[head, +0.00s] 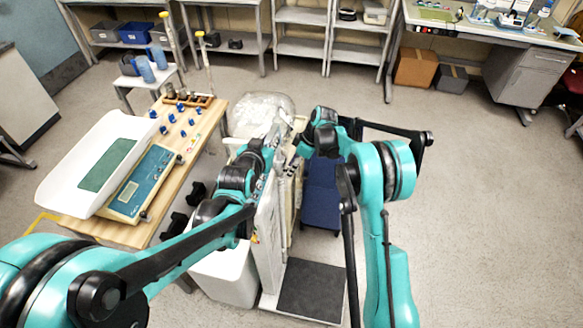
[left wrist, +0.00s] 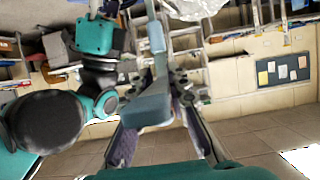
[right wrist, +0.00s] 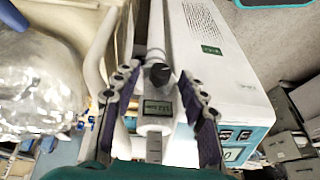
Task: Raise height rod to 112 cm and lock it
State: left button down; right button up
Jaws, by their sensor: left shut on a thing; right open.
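The height rod (head: 279,163) stands upright behind the scale platform (head: 312,291). My left gripper (head: 281,127) is shut on the grey head piece (left wrist: 149,106) at the rod's upper part; its fingers sit on both sides of it. My right gripper (right wrist: 157,100) is open, its fingers on either side of the rod's housing. Between them are a black lock knob (right wrist: 160,75) and a small green display (right wrist: 157,108), with a ruled scale strip (right wrist: 154,149) beyond. The display digits are too small to read surely. In the head view my arms partly hide the rod.
A wooden table (head: 214,112) with a baby scale (head: 95,165) and blue knobs stands at the left. A white bin (head: 224,277) is beside the platform. A plastic-wrapped item (head: 262,110) and a blue chair (head: 321,190) are close behind.

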jog(key=shift+f, duration=0.15)
grip_shut()
jog(key=shift+w+f+g+y, duration=0.1)
jog(key=shift+w+g+y, duration=0.2)
jog(key=shift+g, duration=0.6)
jog(key=shift+m+g, duration=0.3)
jog(key=shift+g, duration=0.1)
grip_release()
